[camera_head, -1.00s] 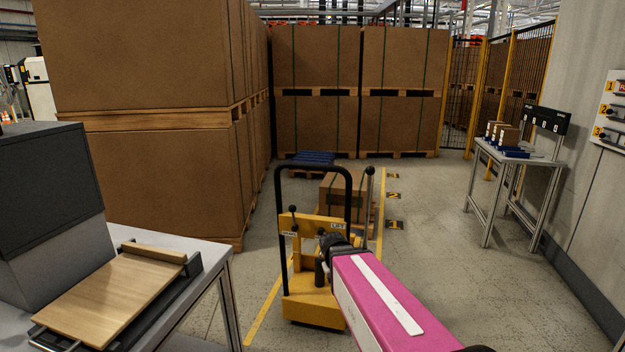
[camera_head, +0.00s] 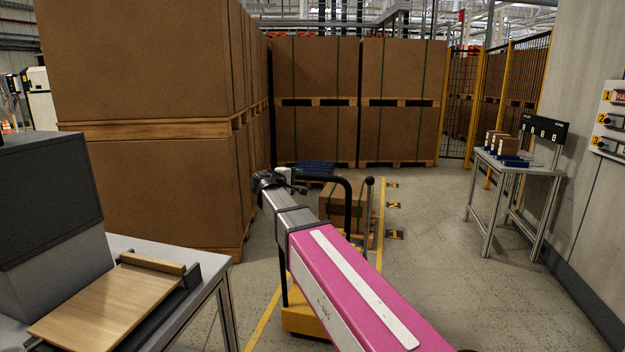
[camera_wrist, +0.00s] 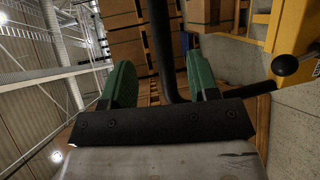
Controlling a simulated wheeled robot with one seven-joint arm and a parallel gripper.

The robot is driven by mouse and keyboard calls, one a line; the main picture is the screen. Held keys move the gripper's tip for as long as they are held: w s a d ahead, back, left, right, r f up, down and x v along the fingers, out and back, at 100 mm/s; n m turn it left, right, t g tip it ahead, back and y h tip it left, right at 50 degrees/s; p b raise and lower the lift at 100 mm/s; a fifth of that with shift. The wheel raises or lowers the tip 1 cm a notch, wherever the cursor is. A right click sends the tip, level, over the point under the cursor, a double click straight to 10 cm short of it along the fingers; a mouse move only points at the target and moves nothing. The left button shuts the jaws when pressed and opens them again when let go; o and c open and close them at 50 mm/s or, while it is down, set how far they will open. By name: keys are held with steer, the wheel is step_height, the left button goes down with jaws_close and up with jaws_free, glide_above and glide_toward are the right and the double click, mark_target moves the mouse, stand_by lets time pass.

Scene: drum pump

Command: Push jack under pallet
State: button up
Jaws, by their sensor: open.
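The yellow jack (camera_head: 303,320) stands on the floor in the middle, largely hidden behind my arm. Its black handle hoop (camera_head: 349,200) shows beside the arm. My gripper (camera_head: 285,178) is at the upper left part of the hoop. In the wrist view my gripper (camera_wrist: 160,66) is open, with a green pad on each side. The black handle bar (camera_wrist: 163,50) runs between the pads; I cannot tell whether they touch it. The jack's yellow body (camera_wrist: 291,28) and a black-knobbed lever (camera_wrist: 284,66) are at the right. A strapped carton (camera_head: 340,205) sits on a wooden pallet (camera_head: 372,236) beyond the jack.
Tall carton stacks (camera_head: 165,195) border the left. A blue pallet (camera_head: 315,168) lies farther back. A bench (camera_head: 215,268) with a wooden board (camera_head: 105,305) is at the front left. A work table (camera_head: 535,170) stands right. Floor right of the yellow line (camera_head: 381,210) is largely clear.

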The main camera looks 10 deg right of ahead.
mark_target(310, 178)
steer(key=x, duration=0.9)
steer(key=shift+w+d+f, duration=0.2)
steer(key=shift+w+d, duration=0.05)
